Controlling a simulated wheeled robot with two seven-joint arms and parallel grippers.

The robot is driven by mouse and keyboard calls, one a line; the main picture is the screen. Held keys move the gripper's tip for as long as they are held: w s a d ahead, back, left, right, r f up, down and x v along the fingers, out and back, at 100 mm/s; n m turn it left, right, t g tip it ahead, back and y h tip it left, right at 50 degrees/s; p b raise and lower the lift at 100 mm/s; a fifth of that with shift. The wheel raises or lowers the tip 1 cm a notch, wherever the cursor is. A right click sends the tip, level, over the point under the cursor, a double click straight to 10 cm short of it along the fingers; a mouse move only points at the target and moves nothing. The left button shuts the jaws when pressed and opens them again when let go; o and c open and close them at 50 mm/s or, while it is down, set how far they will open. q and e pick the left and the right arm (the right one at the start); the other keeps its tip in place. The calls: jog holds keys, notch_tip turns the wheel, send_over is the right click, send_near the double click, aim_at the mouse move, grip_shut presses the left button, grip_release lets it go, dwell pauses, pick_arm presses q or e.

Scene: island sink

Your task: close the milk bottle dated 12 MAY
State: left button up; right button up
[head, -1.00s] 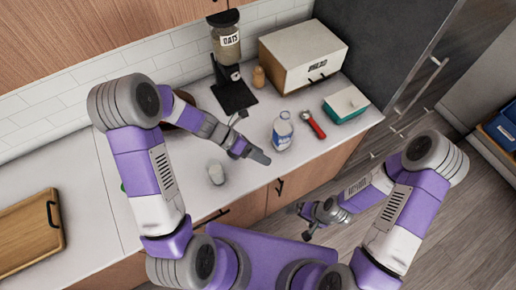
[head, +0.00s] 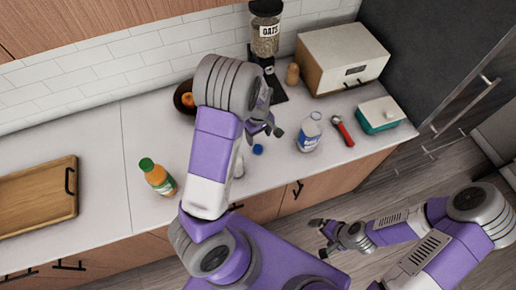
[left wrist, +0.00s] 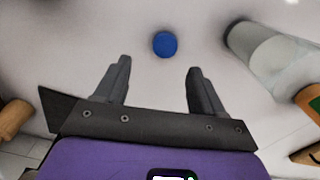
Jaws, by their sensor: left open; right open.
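A clear milk bottle with a blue-and-white label (head: 308,134) stands upright on the counter, right of my left gripper. Its date is too small to read, and I cannot tell whether its mouth is covered. A small round blue cap (head: 258,149) lies on the counter, apart from the bottle; it also shows in the left wrist view (left wrist: 165,44). My left gripper (head: 264,131) is open and empty above the counter, behind the cap in the head view; its fingers (left wrist: 157,78) point toward the cap. My right gripper (head: 319,238) is open and empty, in front of the counter.
A pale cylindrical container (left wrist: 266,50) stands near the cap, partly hidden by my arm in the head view. An orange juice bottle (head: 157,177) stands left.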

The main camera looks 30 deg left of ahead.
aim_at(258, 149)
pick_arm(q)
jog(key=shift+f, duration=1.05)
jog(key=shift+s+f, duration=0.15)
jog(key=f, duration=0.5)
jog(key=shift+s+d, duration=0.1)
jog(key=shift+s, duration=0.2)
jog(key=shift+r, duration=0.1)
jog(key=c, duration=1.2)
notch_tip(258, 149, up, 10)
jog(key=shift+p, duration=0.35)
